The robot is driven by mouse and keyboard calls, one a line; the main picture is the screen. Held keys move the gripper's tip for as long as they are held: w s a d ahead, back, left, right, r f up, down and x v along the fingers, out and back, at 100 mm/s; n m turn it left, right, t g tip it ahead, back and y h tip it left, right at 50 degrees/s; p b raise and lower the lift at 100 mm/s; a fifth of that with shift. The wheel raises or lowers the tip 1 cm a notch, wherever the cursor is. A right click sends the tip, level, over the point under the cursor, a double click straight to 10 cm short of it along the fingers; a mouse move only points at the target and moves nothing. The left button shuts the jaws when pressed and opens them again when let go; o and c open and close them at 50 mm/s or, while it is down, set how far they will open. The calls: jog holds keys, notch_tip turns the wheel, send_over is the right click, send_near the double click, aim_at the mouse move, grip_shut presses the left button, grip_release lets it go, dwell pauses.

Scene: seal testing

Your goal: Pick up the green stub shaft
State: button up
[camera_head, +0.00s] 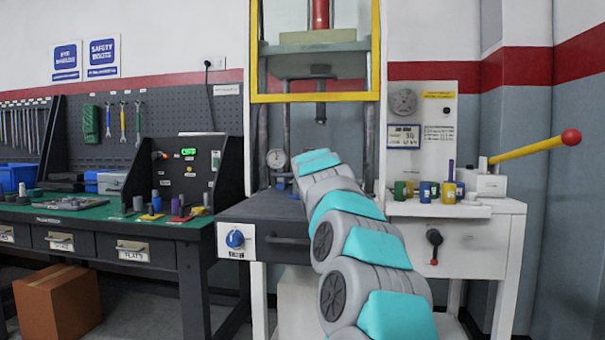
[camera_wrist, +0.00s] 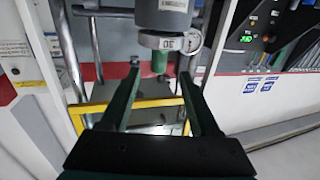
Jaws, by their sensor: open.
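The wrist view is roughly upside down. In it my gripper (camera_wrist: 160,70) is open, its two dark green fingers apart. The ring sits on a grey cylinder (camera_wrist: 162,13). A gap shows on each side of the shaft; whether the tips reach its depth I cannot tell. In the head view my arm hides the gripper and this shaft.
The press's yellow frame (camera_head: 315,98) and a dial gauge (camera_head: 277,158) are close to my arm. Several coloured cylinders stand on the white bench (camera_head: 480,211) at right, near a yellow lever (camera_head: 530,148). A green-topped table (camera_head: 100,213) with small parts stands at left.

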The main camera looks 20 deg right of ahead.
jog(key=shift+r+p+x, duration=0.15)
jog(key=shift+p+x, duration=0.35)
jog(key=shift+x, duration=0.25)
jog(key=shift+r+p+x, duration=0.15)
jog(key=shift+p+x, duration=0.3)
jog(key=shift+x, duration=0.25)
jog(key=shift+w+d+f+p, duration=0.15)
jog(key=shift+w+p, duration=0.2)
jog(key=shift+w, duration=0.2)
jog(key=p+x, duration=0.3)
jog(key=shift+w+d+p, duration=0.2)
jog(key=shift+d+p, duration=0.05)
jog(key=shift+p, duration=0.1)
jog(key=shift+w+d+f+p, duration=0.15)
jog(key=shift+w+p, duration=0.15)
jog(key=shift+w, duration=0.25)
jog(key=shift+c, duration=0.3)
grip_shut()
